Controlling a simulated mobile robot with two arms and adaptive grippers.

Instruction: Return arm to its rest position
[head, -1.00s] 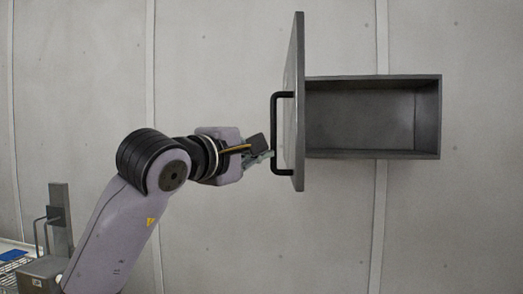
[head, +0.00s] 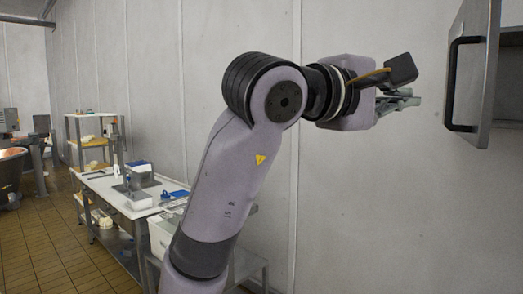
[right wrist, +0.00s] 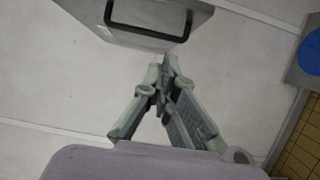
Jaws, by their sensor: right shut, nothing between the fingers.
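My right arm (head: 240,150) rises from the bottom of the head view and bends to the right. Its right gripper (head: 415,99) is shut and empty, to the left of a grey wall cabinet. In the right wrist view the closed fingertips (right wrist: 167,62) meet just below the cabinet's black handle (right wrist: 148,28), with a gap between them. In the head view the handle (head: 452,85) is on the cabinet door (head: 477,75), which is at the right edge and partly cut off. My left gripper is not in view.
A white worktable (head: 120,190) with several items stands at lower left. Behind it is a shelf rack (head: 92,140). The tiled floor (head: 40,240) is open at far left. A pale panelled wall (head: 220,40) runs behind my arm.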

